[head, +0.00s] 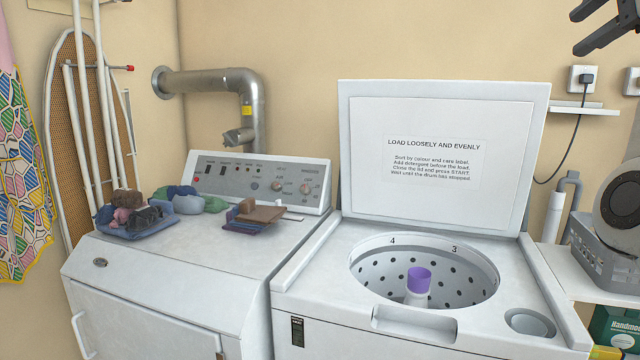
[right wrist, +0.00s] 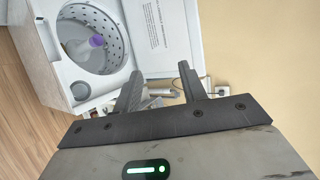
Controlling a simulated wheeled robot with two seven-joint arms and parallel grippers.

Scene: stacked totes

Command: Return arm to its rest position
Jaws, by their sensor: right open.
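My right gripper (head: 606,22) is at the top right corner of the head view, high above the shelf and apart from everything. In the right wrist view its two fingers (right wrist: 160,88) are spread apart with nothing between them. The left gripper is not in view. The open washer (head: 410,335) stands at the centre right with its lid (head: 435,200) raised. Its drum shows a purple-topped agitator (head: 418,281) and no clothes that I can see. The drum also shows in the right wrist view (right wrist: 112,60).
A dryer (head: 150,275) stands left of the washer, with folded and piled clothes (head: 132,220) on top. A metal duct (head: 212,82) runs on the wall behind. An ironing board (head: 75,130) leans at the left. A shelf (head: 565,270) with a grey machine (head: 590,255) is at the right.

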